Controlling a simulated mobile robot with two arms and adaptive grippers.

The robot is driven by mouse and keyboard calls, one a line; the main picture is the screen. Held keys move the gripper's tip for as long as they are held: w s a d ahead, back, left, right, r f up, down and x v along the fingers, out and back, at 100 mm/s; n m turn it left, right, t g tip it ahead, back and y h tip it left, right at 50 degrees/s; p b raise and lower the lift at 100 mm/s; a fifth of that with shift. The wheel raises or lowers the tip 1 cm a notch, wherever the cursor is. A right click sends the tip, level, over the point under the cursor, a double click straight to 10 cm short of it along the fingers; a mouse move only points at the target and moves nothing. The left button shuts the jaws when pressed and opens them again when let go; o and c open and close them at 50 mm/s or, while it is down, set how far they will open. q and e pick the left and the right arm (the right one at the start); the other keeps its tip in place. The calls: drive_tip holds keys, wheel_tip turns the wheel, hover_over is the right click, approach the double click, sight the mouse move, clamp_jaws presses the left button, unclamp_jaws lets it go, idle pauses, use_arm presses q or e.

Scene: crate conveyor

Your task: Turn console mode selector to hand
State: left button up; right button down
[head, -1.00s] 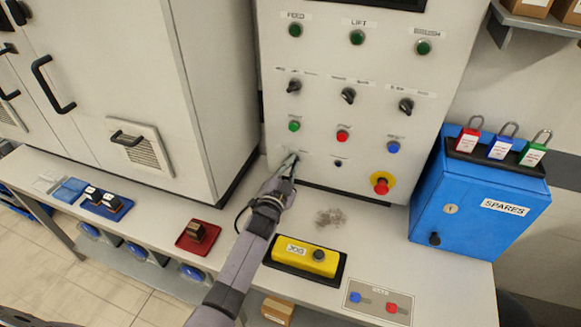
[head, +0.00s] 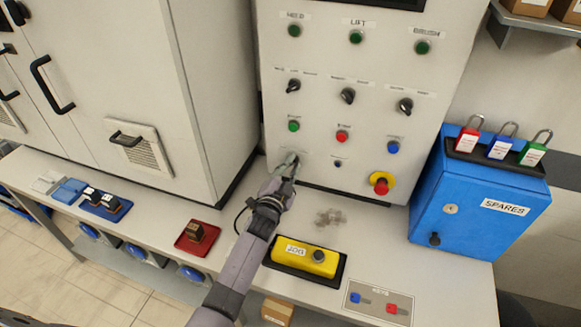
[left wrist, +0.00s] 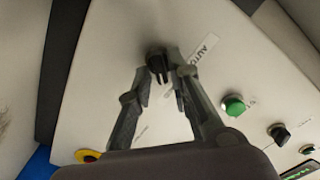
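The console (head: 320,65) is a pale upright panel with rows of buttons and selectors. The mode selector (left wrist: 157,64) is a small black knob low on the panel, with a label reading AUTO beside it in the left wrist view. In the head view it is hidden behind my left gripper (head: 291,163), which is at the panel's lower left. In the left wrist view my left gripper (left wrist: 158,82) has its two fingers apart, one on each side of the knob; I cannot tell whether they touch it. My right gripper is not in view.
A green button (head: 293,126) sits just above my gripper. A red emergency stop (head: 381,186) is on the panel's lower right. A yellow pendant box (head: 306,258) and a red tray (head: 197,245) lie on the bench. A blue spares box (head: 450,195) stands at right.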

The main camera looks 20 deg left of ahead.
use_arm(q)
drive_tip(key=shift+o, duration=0.9)
drive_tip(key=s, duration=1.2)
drive_tip(key=shift+a, duration=0.2)
